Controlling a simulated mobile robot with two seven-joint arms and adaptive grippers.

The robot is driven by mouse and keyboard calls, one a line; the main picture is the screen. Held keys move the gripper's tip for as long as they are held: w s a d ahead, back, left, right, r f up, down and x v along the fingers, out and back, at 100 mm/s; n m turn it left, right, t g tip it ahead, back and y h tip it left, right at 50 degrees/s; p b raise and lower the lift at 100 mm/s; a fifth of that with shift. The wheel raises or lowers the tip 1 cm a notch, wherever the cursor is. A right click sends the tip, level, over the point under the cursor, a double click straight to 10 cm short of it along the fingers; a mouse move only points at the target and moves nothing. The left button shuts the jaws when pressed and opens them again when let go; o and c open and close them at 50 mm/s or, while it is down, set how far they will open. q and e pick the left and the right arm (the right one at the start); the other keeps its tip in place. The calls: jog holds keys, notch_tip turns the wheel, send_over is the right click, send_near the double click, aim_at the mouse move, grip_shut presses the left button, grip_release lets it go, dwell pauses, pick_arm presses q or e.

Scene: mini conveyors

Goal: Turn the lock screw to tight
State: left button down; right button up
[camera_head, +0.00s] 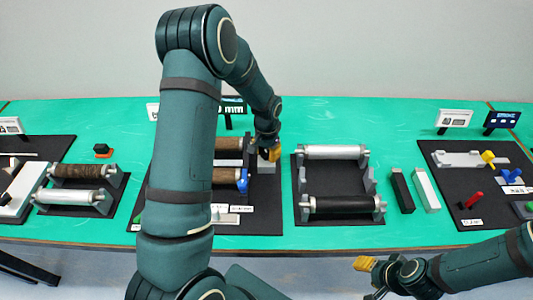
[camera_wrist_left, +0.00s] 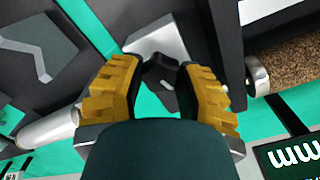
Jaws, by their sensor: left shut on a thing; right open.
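My left gripper (camera_head: 268,153) reaches down over the middle dark board, at the right side of the roller unit. In the left wrist view, its two yellow fingers (camera_wrist_left: 158,82) are closed on a small black knob (camera_wrist_left: 160,70), which looks like the lock screw. The knob sits by a light grey metal block (camera_wrist_left: 160,38). My fingers and arm hide the knob in the head view, and its turn angle cannot be told. My right gripper (camera_head: 368,278) is open and empty in front of the table's front edge.
Brown rollers (camera_head: 228,144) and a blue part (camera_head: 242,180) sit close left of my left gripper. A stand with a silver roller (camera_head: 332,152) and a black roller (camera_head: 342,204) is to its right. A black display (camera_head: 233,105) stands behind. Green table is bare around (camera_head: 400,150).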

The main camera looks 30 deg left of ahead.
aim_at(267, 153)
pick_arm(q)
jog(key=shift+m, duration=1.9)
jog(key=c, duration=0.5)
grip_release()
jog(key=shift+c, duration=0.2)
notch_tip(267, 153, up, 12)
